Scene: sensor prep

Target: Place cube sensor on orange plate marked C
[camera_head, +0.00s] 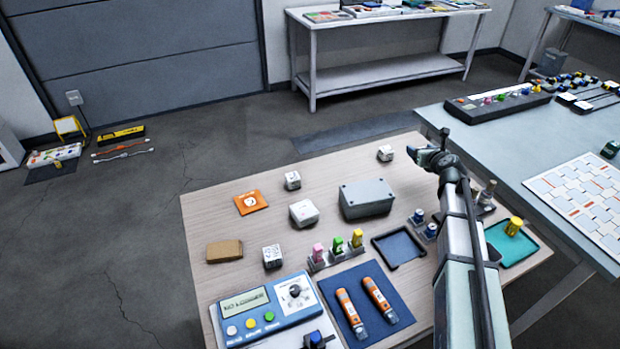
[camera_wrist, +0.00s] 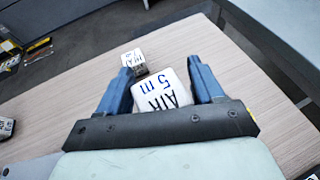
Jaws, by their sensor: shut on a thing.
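My gripper (camera_head: 416,154) is at the far right of the wooden table in the head view. In the wrist view my gripper (camera_wrist: 161,80) is shut on a white cube sensor (camera_wrist: 162,97), its face lettered "AIR 5 m" in dark and blue print. In the head view the held cube is mostly hidden by the fingers. The orange plate (camera_head: 250,202) lies flat at the table's left, well away from my gripper; its white mark is too small to read. Another white cube (camera_head: 385,153) stands just left of my gripper; a lettered cube beyond the fingers (camera_wrist: 133,59) shows in the wrist view.
A grey box (camera_head: 366,199) stands between my gripper and the orange plate. White cubes stand near the plate (camera_head: 292,181), (camera_head: 304,213) and (camera_head: 272,256). A brown block (camera_head: 225,251) lies below the plate. Bare wood surrounds the plate.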

